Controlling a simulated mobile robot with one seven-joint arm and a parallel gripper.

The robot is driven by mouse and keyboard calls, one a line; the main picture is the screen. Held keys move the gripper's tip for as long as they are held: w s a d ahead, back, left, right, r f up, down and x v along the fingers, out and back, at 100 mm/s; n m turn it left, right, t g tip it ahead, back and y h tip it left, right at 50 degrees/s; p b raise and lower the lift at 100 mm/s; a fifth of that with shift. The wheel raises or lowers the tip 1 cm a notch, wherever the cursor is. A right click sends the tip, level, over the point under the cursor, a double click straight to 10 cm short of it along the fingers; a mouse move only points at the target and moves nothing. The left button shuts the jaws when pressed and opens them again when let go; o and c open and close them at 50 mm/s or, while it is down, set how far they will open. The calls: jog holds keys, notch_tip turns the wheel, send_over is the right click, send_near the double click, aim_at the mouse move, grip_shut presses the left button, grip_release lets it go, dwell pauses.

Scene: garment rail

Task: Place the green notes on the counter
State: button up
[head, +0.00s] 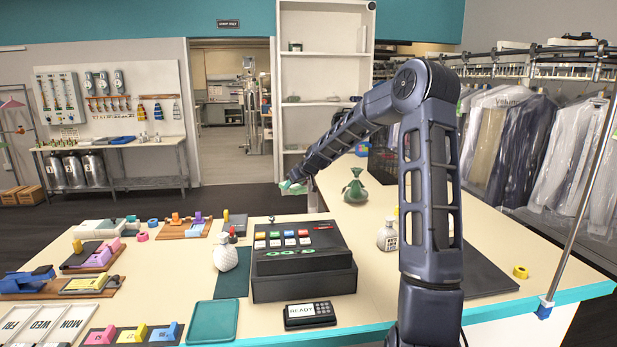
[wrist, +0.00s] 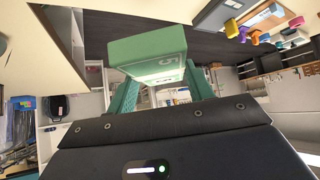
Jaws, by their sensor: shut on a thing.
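My gripper (head: 293,187) is at the end of my outstretched arm, by the left edge of the counter's far section in the head view. In the wrist view, its two teal fingers are shut on the green notes (wrist: 148,50), a block-like bundle with a pale face and a printed figure. The notes are held up, with dark floor behind them in that view. In the head view they are small and hard to tell from the fingers. The cream counter (head: 180,275) has a teal front edge and wraps around the till.
A black till (head: 304,262) and card reader (head: 310,315) stand on the counter, with a teal tray (head: 213,321) to the left. A green tied bag (head: 355,187) sits on the far section. Clothes rails stand at the right. Bare counter shows left of the till.

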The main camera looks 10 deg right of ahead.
jog(key=s+a+n+g+y, duration=0.4)
jog(key=s+a+n+g, duration=0.6)
jog(key=s+a, duration=1.15)
jog(key=s+a+r+n+g+h, duration=0.2)
jog(key=s+n, duration=0.3)
jog(key=s, duration=0.3)
jog(key=s+a+r+n+g+h, duration=0.25)
jog(key=s+n, duration=0.25)
jog(key=s, duration=0.3)
jog(key=s+a+r+n+g+h, duration=0.15)
jog(key=s+n, duration=0.25)
jog(key=s, duration=0.5)
jog(key=shift+n, duration=0.3)
jog(key=shift+d+f, duration=0.2)
jog(key=shift+f, duration=5.75)
jog(key=shift+d+f, duration=0.15)
jog(key=shift+f, duration=5.8)
jog(key=shift+f, duration=0.3)
jog(key=o, duration=1.1)
